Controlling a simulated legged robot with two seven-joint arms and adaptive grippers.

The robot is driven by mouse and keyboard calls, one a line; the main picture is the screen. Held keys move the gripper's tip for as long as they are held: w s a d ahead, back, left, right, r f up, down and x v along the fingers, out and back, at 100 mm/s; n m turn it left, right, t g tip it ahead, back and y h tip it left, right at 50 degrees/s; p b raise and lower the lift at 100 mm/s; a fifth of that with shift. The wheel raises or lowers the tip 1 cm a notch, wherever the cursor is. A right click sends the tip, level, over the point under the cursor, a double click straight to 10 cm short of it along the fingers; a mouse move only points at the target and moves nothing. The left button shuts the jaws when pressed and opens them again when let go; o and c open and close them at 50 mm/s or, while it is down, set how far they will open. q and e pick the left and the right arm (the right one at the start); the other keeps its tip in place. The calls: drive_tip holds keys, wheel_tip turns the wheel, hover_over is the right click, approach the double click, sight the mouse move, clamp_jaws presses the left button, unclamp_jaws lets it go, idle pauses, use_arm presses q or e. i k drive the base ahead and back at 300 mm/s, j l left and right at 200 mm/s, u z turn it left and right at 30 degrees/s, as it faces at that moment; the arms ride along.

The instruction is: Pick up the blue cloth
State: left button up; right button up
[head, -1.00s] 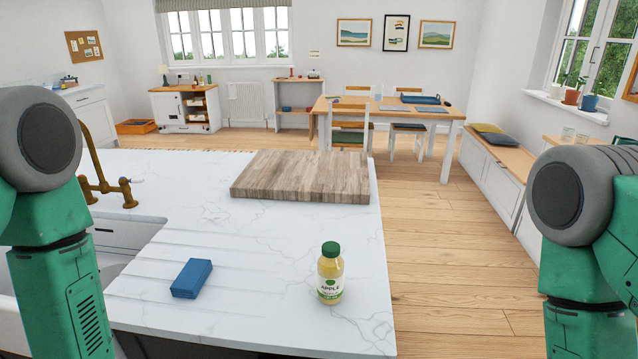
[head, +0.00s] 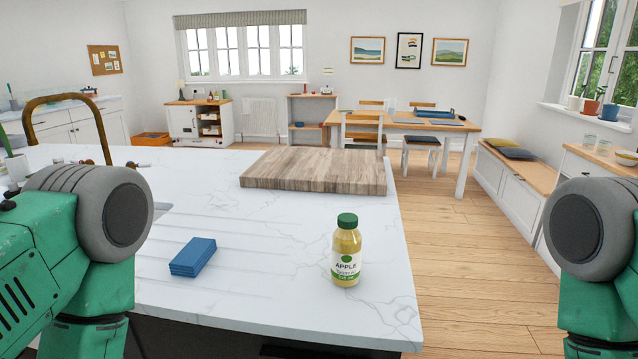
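The blue cloth (head: 193,257) lies folded into a small thick rectangle on the white marble worktop (head: 290,265), near its front edge and left of the apple juice bottle. My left arm shows at the left of the head view, close to the cloth's left side in the picture. My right arm shows at the right edge, beyond the worktop's right side. Neither gripper is in the picture; only green and grey arm links show. Nothing touches the cloth.
An apple juice bottle (head: 346,251) with a green cap stands upright right of the cloth. A wooden board (head: 315,170) lies further back on the worktop. A brass tap (head: 68,108) rises at the left, the sink mostly hidden by my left arm. Open floor (head: 450,240) lies right.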

sight(193, 257)
drive_tip(key=j+u, duration=0.1)
drive_tip(key=j, duration=0.55)
drive_tip(key=i+j, duration=0.15)
drive_tip(key=j, duration=0.45)
drive_tip(key=k+j+u, duration=0.05)
